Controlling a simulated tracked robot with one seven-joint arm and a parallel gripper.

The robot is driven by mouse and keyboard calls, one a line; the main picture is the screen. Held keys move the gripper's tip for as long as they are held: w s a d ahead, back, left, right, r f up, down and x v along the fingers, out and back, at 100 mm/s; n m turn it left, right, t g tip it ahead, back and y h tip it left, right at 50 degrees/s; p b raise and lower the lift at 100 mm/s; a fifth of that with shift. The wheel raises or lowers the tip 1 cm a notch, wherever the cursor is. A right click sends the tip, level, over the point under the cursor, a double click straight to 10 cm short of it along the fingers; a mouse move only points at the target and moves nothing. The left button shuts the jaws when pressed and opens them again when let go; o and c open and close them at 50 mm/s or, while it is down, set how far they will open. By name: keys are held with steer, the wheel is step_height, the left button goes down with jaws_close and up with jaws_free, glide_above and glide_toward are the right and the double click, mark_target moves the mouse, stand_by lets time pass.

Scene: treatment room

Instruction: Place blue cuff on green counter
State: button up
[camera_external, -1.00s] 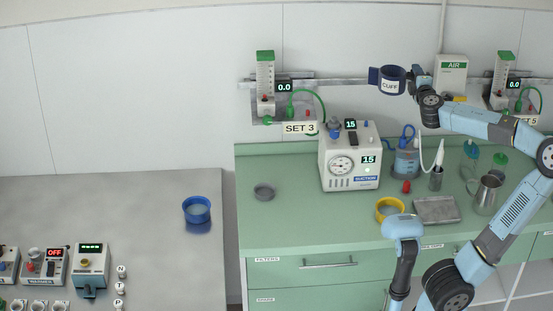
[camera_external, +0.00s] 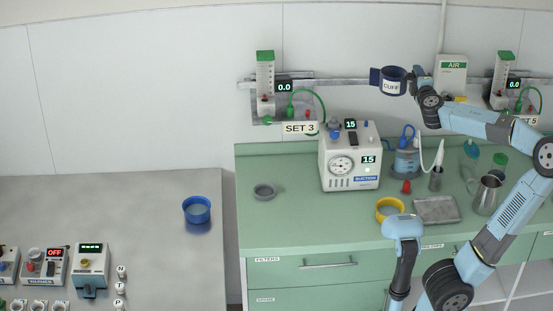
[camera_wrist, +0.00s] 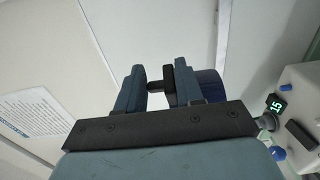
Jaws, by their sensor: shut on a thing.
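The dark blue cuff (camera_external: 391,82), labelled CUFF, is held in the air above the back of the green counter (camera_external: 290,222), in front of the wall. My gripper (camera_external: 411,80) is shut on it from its right side. In the wrist view my gripper's fingers (camera_wrist: 158,88) close on a small dark piece, and part of the blue cuff (camera_wrist: 208,86) shows behind the right finger. The rest of the cuff is hidden there.
A yellow ring (camera_external: 389,209), metal tray (camera_external: 437,210), jug (camera_external: 487,195) and blue bottle (camera_external: 406,160) crowd the right. The counter's left front is clear.

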steer(key=shift+r, duration=0.1)
stand_by(0.4)
